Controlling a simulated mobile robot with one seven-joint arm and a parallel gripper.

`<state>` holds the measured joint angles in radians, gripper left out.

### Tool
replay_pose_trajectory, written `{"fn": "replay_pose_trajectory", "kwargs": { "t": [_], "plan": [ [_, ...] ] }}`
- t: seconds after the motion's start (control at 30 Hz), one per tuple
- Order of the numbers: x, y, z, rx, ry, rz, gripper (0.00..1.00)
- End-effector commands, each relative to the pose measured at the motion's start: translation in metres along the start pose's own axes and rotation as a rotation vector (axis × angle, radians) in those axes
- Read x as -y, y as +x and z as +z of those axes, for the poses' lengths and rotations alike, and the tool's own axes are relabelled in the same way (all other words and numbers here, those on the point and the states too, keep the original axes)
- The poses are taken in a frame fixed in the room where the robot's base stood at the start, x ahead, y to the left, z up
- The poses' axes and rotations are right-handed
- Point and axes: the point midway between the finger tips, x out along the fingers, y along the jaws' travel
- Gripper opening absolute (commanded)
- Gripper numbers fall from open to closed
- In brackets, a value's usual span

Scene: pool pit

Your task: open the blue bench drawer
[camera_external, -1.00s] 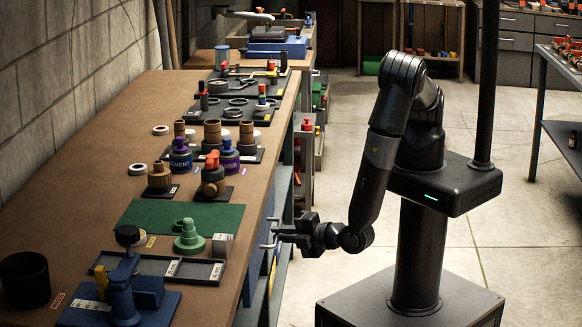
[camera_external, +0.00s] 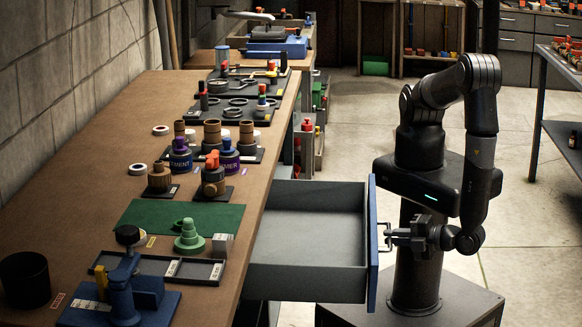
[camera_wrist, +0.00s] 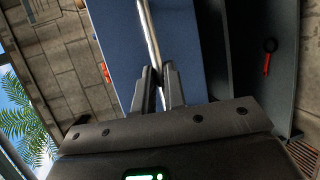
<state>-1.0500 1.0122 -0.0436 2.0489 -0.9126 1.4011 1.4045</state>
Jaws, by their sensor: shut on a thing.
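The blue bench drawer (camera_external: 372,245) is pulled far out from the right side of the workbench. Its grey inside (camera_external: 305,225) shows and looks empty. My gripper (camera_external: 392,237) is at the outer side of the drawer's blue front, shut on its metal handle. In the wrist view the two dark fingers (camera_wrist: 158,88) close around the silver handle bar (camera_wrist: 149,35), with the blue drawer front (camera_wrist: 115,40) behind it.
The wooden bench top (camera_external: 110,150) holds a green mat (camera_external: 160,213), bottles, fittings and a blue vise (camera_external: 122,295). A metal table (camera_external: 545,100) stands at the right. The concrete floor (camera_external: 340,130) is clear behind the drawer.

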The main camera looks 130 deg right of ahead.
Motion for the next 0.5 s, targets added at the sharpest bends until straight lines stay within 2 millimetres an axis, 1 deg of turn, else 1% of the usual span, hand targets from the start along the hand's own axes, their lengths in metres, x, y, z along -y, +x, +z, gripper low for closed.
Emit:
{"fn": "replay_pose_trajectory", "kwargs": {
  "t": [0.03,0.2,0.33,0.5],
  "plan": [
    [0.003,-0.009,0.003,-0.003,-0.001,-0.002,0.00],
    [0.006,-0.027,0.011,-0.001,0.000,-0.001,0.00],
    [0.008,-0.034,0.013,-0.001,0.000,-0.001,0.00],
    [0.008,-0.036,0.014,0.000,0.001,-0.002,0.00]
  ]
}}
